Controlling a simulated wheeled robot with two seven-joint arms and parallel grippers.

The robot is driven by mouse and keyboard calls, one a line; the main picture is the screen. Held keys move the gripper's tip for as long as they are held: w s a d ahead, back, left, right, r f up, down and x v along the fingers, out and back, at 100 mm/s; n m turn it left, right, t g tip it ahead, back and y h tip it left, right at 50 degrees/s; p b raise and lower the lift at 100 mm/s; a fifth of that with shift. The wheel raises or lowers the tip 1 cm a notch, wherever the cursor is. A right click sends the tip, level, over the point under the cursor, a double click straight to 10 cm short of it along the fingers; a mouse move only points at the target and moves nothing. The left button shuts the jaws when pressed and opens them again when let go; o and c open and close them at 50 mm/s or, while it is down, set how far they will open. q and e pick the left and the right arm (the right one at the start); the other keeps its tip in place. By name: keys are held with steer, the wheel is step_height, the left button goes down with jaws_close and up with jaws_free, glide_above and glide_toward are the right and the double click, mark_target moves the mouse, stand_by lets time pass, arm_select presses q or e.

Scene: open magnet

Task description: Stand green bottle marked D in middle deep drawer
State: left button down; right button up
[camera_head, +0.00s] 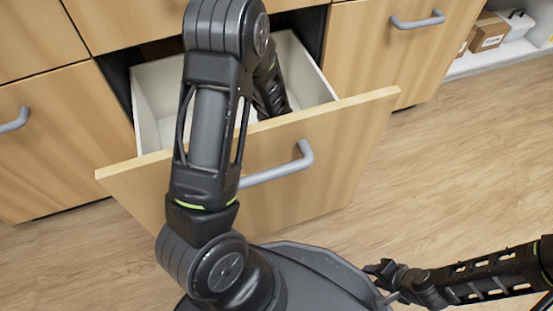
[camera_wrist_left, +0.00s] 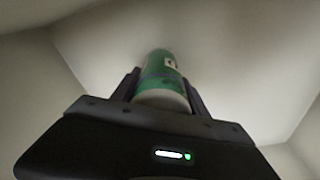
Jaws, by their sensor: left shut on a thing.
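The green bottle (camera_wrist_left: 160,72) shows in the left wrist view, with a pale end nearer the camera and part of a dark-on-white mark on its side. My left gripper (camera_wrist_left: 163,88) is shut on it, one finger on each side. Pale drawer walls surround them; I cannot tell whether the bottle touches the floor. In the head view the deep drawer (camera_head: 322,137) is pulled open and my left arm reaches down into it. The bottle and left gripper are hidden there. My right gripper (camera_head: 384,281) is low at the right, away from the drawer; its jaw opening is unclear.
The drawer's grey handle (camera_head: 278,172) faces me. Closed wooden fronts stand on both sides, with another handle (camera_head: 418,20) at the upper right. A white shelf (camera_head: 500,56) holds boxes, including a cardboard one (camera_head: 488,34). The wooden floor (camera_head: 455,165) at the right is clear.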

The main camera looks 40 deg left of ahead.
arm_select(q)
steer(key=shift+f, duration=0.15)
steer(key=c, duration=0.6)
jaws_free()
steer(key=r+p, duration=0.2)
steer(key=r, duration=0.1)
steer(key=r+p, duration=0.2)
steer(key=r, duration=0.2)
steer(key=s+r+p, duration=0.1)
steer(key=r+p, duration=0.1)
steer(key=r, duration=0.2)
steer(key=shift+d+r, duration=0.15)
steer(key=shift+d, duration=0.15)
steer(key=shift+s+r, duration=0.15)
steer(key=shift+r, duration=0.35)
